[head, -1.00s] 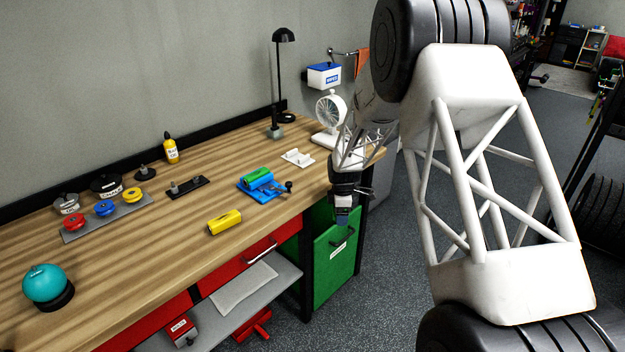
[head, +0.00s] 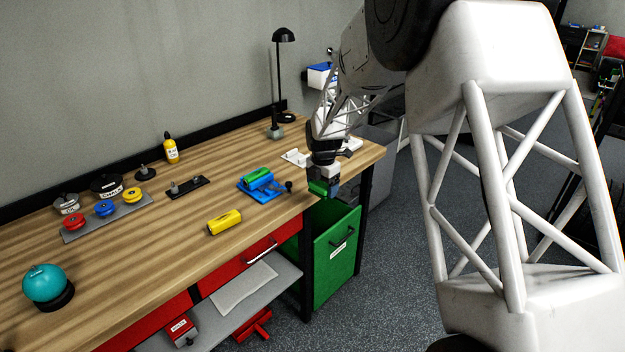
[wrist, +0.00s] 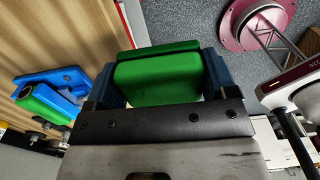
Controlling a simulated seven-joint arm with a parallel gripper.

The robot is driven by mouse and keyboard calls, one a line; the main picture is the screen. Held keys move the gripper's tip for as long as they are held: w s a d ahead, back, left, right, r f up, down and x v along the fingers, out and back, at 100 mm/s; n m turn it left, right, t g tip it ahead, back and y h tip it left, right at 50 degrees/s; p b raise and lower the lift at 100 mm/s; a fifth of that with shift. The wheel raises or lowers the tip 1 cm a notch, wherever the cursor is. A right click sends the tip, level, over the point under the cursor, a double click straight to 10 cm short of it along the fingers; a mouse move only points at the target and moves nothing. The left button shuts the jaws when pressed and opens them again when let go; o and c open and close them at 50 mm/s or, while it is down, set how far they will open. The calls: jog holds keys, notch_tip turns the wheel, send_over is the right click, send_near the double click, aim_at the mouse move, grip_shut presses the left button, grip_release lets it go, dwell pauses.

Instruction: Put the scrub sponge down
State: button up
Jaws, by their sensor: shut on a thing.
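The scrub sponge, a green block (wrist: 158,80), sits between the blue fingers of my gripper (wrist: 160,75) in the wrist view. In the head view my gripper (head: 325,190) is shut on it, with the green of the sponge (head: 317,188) showing at the left side of the fingers. It is held beside the right front edge of the wooden workbench (head: 205,265), over or near the open-topped green bin (head: 335,262). I cannot tell the exact height above the bin. A thin green strip beyond the block in the wrist view is hard to identify.
The front middle of the bench is clear.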

jog(key=shift+w, duration=0.15)
jog(key=w, duration=0.5)
jog(key=w+a+f, duration=0.1)
jog(key=w, duration=0.4)
jog(key=w+a, duration=0.1)
jog(key=w, duration=0.4)
jog(key=shift+w+a+f, duration=0.2)
jog(key=shift+w+f, duration=0.1)
jog(key=shift+f, duration=1.75)
jog(key=shift+f, duration=0.15)
jog(key=o, duration=0.8)
notch_tip(320, 180, up, 12)
jog(key=shift+r, duration=0.2)
